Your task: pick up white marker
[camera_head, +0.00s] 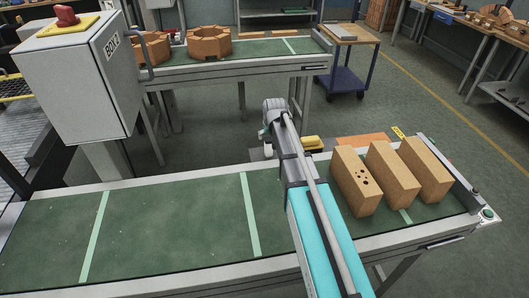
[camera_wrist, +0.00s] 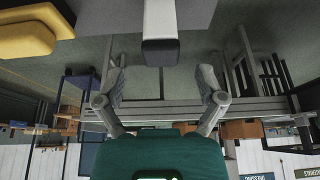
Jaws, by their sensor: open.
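I cannot make out a white marker in either view. In the wrist view my gripper (camera_wrist: 162,88) has its two fingers spread wide, with nothing between them. The wrist picture looks upside down, with furniture and shelving behind the fingers. In the head view my arm reaches out over the near green-topped conveyor table (camera_head: 170,225).
Several orange bricks (camera_head: 356,182) stand at the right end of the near table; its left and middle are bare. A grey control box (camera_head: 75,85) with a red knob stands at left. Behind are a second conveyor (camera_head: 265,48) with ring-shaped bricks and a blue cart (camera_head: 347,72).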

